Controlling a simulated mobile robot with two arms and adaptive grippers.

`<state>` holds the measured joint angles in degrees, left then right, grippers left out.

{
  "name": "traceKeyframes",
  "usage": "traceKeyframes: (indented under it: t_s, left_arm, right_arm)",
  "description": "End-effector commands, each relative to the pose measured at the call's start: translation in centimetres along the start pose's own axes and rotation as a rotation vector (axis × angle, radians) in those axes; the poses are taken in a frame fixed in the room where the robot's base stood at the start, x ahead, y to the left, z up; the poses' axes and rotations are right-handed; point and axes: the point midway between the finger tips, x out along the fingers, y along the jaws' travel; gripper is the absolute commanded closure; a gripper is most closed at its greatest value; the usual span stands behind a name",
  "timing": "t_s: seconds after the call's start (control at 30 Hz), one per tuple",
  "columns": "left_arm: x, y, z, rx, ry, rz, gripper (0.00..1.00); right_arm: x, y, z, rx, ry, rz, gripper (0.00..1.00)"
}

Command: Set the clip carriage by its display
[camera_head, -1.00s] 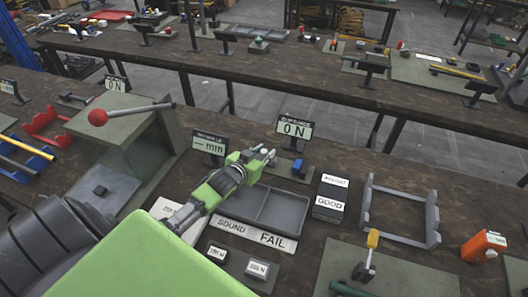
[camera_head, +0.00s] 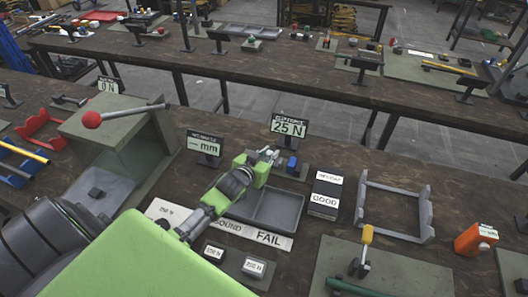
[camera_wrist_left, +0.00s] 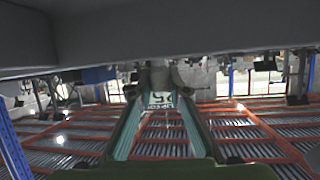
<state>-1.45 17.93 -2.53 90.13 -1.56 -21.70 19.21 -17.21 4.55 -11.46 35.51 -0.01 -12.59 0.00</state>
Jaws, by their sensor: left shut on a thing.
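My left gripper (camera_head: 270,156) is shut at the clip station behind the grey tray. What lies between its fingertips, taken to be the clip carriage, is mostly hidden by the fingers. A small blue block (camera_head: 291,163) sits just right of the fingertips. The display (camera_head: 289,126) behind them reads 25 N. In the left wrist view the finger pads (camera_wrist_left: 160,82) are close together, with the display (camera_wrist_left: 160,99) partly visible between the fingers. Another display (camera_head: 205,145), to the left, shows dashes and mm. My right gripper is not in view.
A black GOOD block (camera_head: 325,197), a grey frame (camera_head: 428,215) and an orange device (camera_head: 475,239) stand to the right.

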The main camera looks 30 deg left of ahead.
Motion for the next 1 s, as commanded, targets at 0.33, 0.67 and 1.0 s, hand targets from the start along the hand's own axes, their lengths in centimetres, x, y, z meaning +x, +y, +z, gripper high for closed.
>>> traceKeyframes:
  t_s: [0.33, 0.67, 1.0]
  left_arm:
    - [0.0, -0.2, 0.0, 0.004, 0.000, -0.002, 0.76]
    - [-0.6, -0.1, 0.1, 0.003, 0.000, -0.001, 0.76]
    - [-6.2, -0.1, 0.1, 0.003, -0.002, -0.001, 0.76]
  right_arm:
    - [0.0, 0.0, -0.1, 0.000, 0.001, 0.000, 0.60]
    - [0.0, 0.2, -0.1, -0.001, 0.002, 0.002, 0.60]
    - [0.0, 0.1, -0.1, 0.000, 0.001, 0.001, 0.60]
